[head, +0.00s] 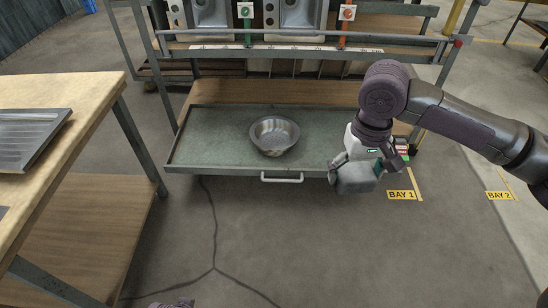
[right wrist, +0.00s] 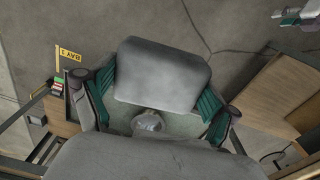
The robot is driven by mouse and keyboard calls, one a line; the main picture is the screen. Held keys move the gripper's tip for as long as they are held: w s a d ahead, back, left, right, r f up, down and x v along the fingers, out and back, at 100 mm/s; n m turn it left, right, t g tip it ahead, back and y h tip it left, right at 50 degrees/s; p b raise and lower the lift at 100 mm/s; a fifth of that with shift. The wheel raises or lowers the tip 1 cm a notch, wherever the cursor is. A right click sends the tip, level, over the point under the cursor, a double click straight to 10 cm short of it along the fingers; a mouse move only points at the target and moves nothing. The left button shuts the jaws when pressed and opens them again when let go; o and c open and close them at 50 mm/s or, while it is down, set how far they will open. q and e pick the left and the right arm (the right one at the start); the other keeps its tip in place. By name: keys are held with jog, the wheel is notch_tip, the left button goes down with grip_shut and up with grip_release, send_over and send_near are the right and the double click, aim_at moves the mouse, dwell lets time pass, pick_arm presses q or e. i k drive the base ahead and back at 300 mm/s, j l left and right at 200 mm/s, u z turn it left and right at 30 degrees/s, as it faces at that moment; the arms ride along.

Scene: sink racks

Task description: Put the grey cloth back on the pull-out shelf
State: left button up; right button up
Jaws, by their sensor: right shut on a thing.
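The grey cloth (head: 356,183) is a folded, rounded bundle held in front of the right front corner of the pull-out shelf. My right gripper (head: 363,168) is shut on it. In the right wrist view the cloth (right wrist: 163,72) sits between the teal finger pads. The pull-out shelf (head: 215,130) is drawn out, a flat green-grey tray with a white front handle (head: 282,178). A metal bowl (head: 274,135) stands on its middle. At the top right of the right wrist view, part of what seems my left gripper (right wrist: 298,15) shows; its fingers are unclear.
A wooden bench (head: 75,95) with a ridged metal drainer (head: 35,138) stands at the left. The rack's rail (head: 300,57) runs above the shelf. The shelf is bare left and right of the bowl. A BAY 1 sign (head: 402,195) marks the floor.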

aim_at(327, 151)
jog(key=i+l, duration=0.15)
jog(key=i, duration=0.8)
jog(key=i+l, duration=0.15)
jog(key=i, duration=0.8)
jog(key=l+z, duration=0.05)
